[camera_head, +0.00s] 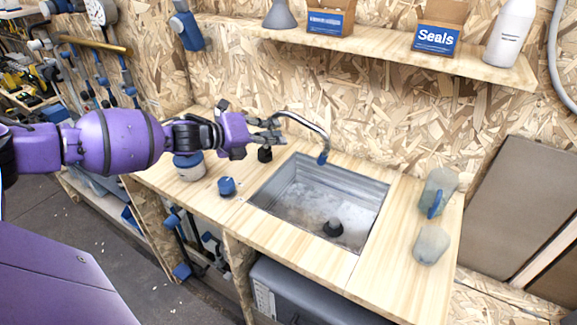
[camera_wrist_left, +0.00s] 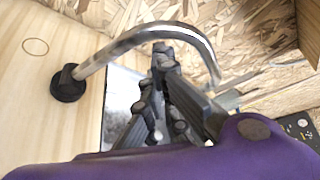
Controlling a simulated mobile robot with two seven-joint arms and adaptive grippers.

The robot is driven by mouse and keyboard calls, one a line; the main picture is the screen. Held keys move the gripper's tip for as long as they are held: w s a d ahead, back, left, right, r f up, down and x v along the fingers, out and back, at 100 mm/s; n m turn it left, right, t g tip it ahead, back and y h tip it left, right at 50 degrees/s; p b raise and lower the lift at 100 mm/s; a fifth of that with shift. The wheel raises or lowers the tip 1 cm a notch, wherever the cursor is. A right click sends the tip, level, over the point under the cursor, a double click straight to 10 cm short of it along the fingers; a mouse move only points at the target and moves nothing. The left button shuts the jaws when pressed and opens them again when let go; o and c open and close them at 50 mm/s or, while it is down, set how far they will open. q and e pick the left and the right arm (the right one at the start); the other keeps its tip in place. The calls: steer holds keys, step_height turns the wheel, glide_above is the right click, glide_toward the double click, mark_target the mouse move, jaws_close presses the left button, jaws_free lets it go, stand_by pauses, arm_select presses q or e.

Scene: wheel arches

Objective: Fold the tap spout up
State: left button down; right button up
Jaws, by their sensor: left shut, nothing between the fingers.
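The tap spout (camera_head: 311,127) is a curved metal tube with a blue tip, hanging over the back of the sink (camera_head: 290,209). Its dark round base (camera_head: 265,155) stands on the wooden counter at the sink's back left corner. In the left wrist view the spout (camera_wrist_left: 133,38) arches past my fingers, and its dark base (camera_wrist_left: 68,84) is at the left. My left gripper (camera_head: 279,130) is shut and empty, close to the spout near its base end. I cannot tell whether it touches the spout. My right gripper is not in view.
A blue knob (camera_head: 227,186) and a white-and-blue tub (camera_head: 189,166) stand on the counter left of the sink. Two pale cloudy objects (camera_head: 431,245) are at the right. A shelf (camera_head: 370,53) with boxes and a white bottle (camera_head: 510,33) runs above.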

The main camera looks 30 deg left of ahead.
arm_select(q)
steer(key=a+n, duration=0.1)
steer(key=a+r+n+t+h, duration=0.1)
steer(key=a, duration=0.1)
steer(key=shift+w+r+h, duration=0.1)
steer(key=shift+r+h, duration=0.1)
steer(key=shift+h, duration=0.1)
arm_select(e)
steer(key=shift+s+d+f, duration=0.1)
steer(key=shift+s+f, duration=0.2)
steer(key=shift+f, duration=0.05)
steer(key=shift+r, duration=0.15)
